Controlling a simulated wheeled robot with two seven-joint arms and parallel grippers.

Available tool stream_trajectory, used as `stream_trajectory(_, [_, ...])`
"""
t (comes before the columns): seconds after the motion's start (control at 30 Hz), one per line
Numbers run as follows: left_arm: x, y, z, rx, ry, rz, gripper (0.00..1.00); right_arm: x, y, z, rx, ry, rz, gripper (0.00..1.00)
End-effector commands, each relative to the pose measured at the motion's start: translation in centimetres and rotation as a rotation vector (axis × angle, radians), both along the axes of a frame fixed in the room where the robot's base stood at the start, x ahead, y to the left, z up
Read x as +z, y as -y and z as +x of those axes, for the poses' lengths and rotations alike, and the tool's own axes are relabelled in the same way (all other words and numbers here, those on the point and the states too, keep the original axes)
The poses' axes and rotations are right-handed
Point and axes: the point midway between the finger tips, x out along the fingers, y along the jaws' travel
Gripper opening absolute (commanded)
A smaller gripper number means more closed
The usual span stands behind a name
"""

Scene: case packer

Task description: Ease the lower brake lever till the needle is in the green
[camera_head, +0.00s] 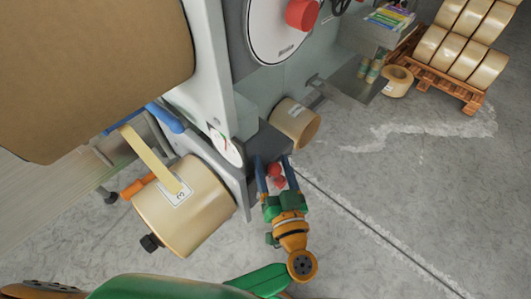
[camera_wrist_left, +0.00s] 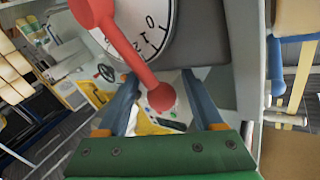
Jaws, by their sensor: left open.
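The lower brake lever is red; its round knob (camera_head: 276,180) shows low on the machine in the head view. In the left wrist view the red lever (camera_wrist_left: 132,50) runs down from a hub to a ball end. My left gripper (camera_head: 276,172) is open, with its blue fingers on either side of the knob. In the wrist view the ball lies between the open fingers (camera_wrist_left: 161,98); contact cannot be told. A white gauge (camera_head: 226,150) with a green mark is seen edge-on; its needle's place is too small to read. My right gripper is out of view.
A numbered white dial (camera_wrist_left: 158,38) sits behind the lever. A larger red knob (camera_head: 302,14) is higher on the machine. A tape roll (camera_head: 188,207) is left of my gripper, a smaller roll (camera_head: 295,123) above it. Open floor (camera_head: 400,190) lies right.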

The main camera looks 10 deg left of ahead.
Motion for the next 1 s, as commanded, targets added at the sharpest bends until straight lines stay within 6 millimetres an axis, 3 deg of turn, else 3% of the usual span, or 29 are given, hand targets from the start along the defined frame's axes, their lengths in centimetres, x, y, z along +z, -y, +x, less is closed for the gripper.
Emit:
stream_trajectory(0.23, [0.10, 0.02, 0.02, 0.001, 0.000, 0.000, 0.69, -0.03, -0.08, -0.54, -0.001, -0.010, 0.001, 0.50])
stream_trajectory(0.4, [0.09, 0.01, 0.03, 0.001, 0.001, 0.000, 0.23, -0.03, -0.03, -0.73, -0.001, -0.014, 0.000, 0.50])
stream_trajectory(0.5, [0.06, -0.01, 0.03, 0.001, 0.000, 0.000, 0.00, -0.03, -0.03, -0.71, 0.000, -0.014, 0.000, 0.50])
stream_trajectory(1.0, [-0.05, -0.07, 0.02, 0.002, -0.002, 0.001, 0.00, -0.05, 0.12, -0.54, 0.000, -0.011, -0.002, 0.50])
